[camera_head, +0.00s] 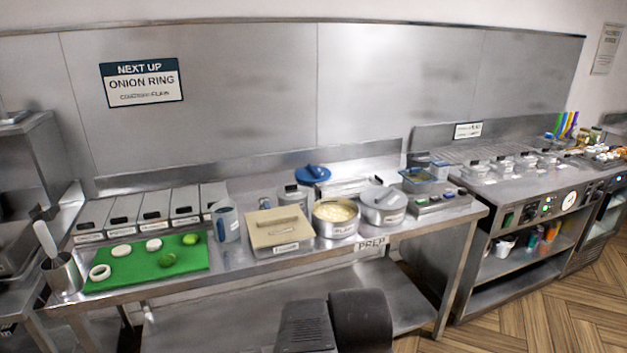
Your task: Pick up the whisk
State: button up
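I cannot make out a whisk for certain in the head view. A metal canister (64,276) at the left end of the prep table holds a utensil with a pale handle (46,239); its lower end is hidden inside, so I cannot tell what it is. A pot of pale batter (335,213) stands open near the middle of the table, with nothing seen standing in it. Dark parts of my own body show at the bottom centre, below the table edge. My gripper's fingers are not in view.
The steel prep table (250,262) holds a green board (140,272) with onion rings and green pieces, a beige-lidded box (279,230), a blue-grey jug (226,222) and a lidded pot (383,205). A range counter (500,180) stands right. Wooden floor (540,310) is clear at lower right.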

aim_at(40, 227)
jog(key=u, duration=1.7)
